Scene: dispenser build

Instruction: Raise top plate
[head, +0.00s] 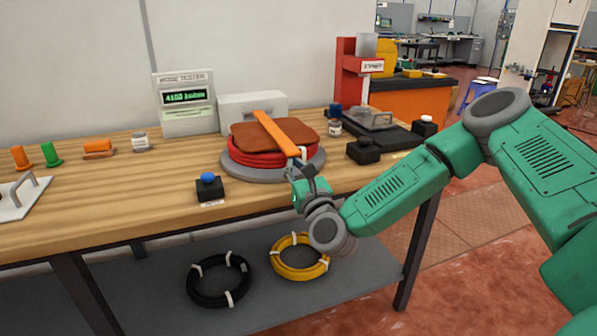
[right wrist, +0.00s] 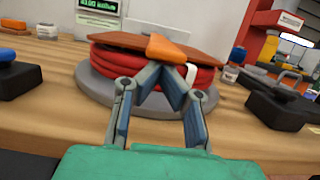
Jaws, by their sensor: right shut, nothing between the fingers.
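The brown top plate (head: 285,136) lies on a red coil (head: 240,153), which sits on a round grey base (head: 235,170) on the bench. An orange bar (head: 272,132) runs across the plate and sticks out over its front edge. My right gripper (head: 298,164) is at the front of the coil, by the bar's near end. In the right wrist view my fingers (right wrist: 160,72) come together at the bar's end (right wrist: 165,48), with nothing seen between them. The plate also shows there (right wrist: 205,52), looking slightly tilted. My left gripper is out of view.
A blue-button box (head: 209,188) stands left of the base. A black box (head: 363,151) and a dark tray with a clear lid (head: 378,120) stand to the right. A white box (head: 253,105) and a tester (head: 186,104) stand behind. Black (head: 219,280) and yellow (head: 300,258) coils lie on the lower shelf.

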